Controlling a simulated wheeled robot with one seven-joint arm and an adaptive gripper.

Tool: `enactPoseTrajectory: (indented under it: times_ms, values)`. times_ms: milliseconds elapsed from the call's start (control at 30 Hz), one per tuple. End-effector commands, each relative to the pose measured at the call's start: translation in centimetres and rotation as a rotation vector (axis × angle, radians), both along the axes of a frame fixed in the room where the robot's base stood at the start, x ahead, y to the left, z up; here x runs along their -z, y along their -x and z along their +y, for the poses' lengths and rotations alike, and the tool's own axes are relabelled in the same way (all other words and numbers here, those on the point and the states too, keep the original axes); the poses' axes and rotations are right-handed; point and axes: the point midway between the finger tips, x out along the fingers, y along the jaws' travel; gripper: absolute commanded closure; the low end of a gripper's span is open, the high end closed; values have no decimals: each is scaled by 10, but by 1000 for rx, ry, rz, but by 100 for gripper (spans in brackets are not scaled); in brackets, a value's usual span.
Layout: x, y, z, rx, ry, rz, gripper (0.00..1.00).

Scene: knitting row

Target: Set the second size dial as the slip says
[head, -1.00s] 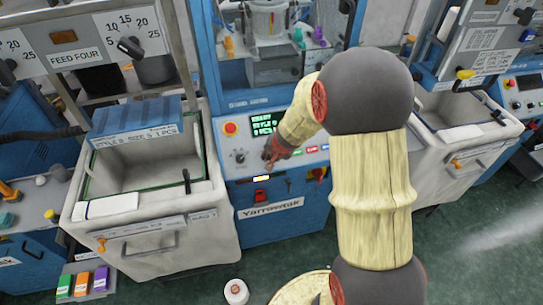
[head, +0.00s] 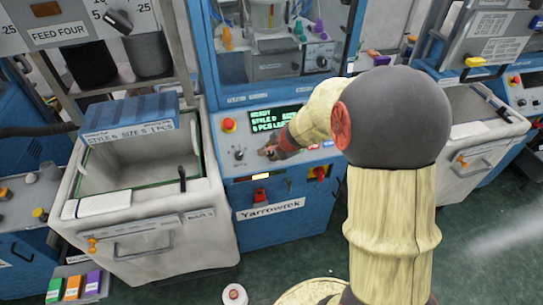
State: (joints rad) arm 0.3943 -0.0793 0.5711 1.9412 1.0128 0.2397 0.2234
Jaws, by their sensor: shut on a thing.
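The blue machine's front panel (head: 222,167) is in the middle of the head view. A small dark dial (head: 239,155) with marks around it sits on the panel's left. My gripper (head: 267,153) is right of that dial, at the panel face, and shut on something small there. It looks like a panel knob, but the fingers hide it, so its setting cannot be read. A slip (head: 131,132) on the left bin reads about "STYLE 6 SIZE S 1 PCS". The green display (head: 272,117) reads "READY", with style and piece lines partly covered by my arm.
A red stop button (head: 228,125) is above the dial. The open grey bin (head: 76,185) stands at left.

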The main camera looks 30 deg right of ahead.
Motion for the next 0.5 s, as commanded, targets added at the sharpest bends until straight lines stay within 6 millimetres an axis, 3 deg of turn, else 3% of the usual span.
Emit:
enactPoseTrajectory:
  times_ms: [500]
  values:
    - [0, 0, 0, 119, -90, -26, 100]
